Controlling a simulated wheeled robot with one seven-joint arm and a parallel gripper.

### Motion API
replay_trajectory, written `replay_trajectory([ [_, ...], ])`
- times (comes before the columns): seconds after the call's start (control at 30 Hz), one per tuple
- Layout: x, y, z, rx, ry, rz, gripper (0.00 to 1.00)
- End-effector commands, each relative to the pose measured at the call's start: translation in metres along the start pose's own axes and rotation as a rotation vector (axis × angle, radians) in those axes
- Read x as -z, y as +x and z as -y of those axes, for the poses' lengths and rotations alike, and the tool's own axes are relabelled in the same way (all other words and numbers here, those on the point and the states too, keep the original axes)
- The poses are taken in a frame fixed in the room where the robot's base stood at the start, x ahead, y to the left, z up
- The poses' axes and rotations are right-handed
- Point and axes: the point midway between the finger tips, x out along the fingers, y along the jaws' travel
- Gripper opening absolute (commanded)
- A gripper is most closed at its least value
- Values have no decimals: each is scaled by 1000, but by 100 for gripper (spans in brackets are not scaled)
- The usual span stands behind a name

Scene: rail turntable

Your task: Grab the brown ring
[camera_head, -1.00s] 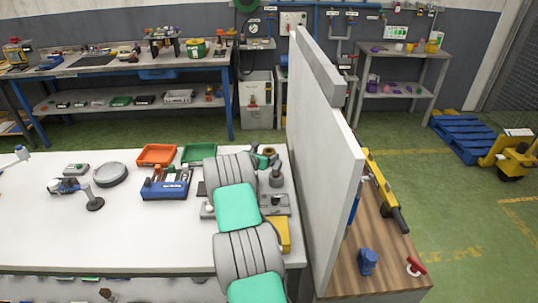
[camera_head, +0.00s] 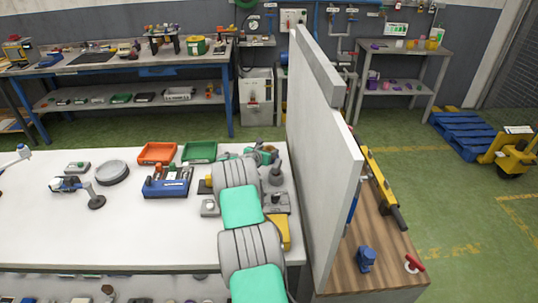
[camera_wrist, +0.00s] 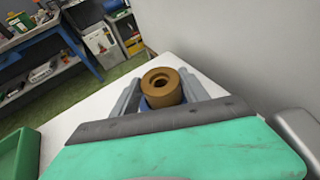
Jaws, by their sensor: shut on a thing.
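The brown ring (camera_wrist: 161,86) shows in the wrist view as a short thick cylinder with a dark hole in its top. It stands between the two grey fingers of my gripper (camera_wrist: 160,97), which is shut on it. The ring is near the far right corner of the white table. In the head view my grey and green arm reaches over the table to that corner. The ring is hidden there behind my arm. I cannot tell whether the ring still touches the table.
A tall light partition (camera_head: 325,140) stands close on the right. A green tray (camera_head: 199,151) and an orange tray (camera_head: 157,152) lie left of my arm. A blue tool holder (camera_head: 167,183) sits nearer. A grey fixture (camera_head: 276,201) and yellow part (camera_head: 283,232) lie beside my arm.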

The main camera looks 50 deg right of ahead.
Motion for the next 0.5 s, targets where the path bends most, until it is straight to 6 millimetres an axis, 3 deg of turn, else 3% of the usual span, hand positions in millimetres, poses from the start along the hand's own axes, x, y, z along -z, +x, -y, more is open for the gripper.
replay_trajectory([
  [0.43,0,0,0,0,0,-1,0],
  [0.5,0,0,0,0,0,-1,0],
])
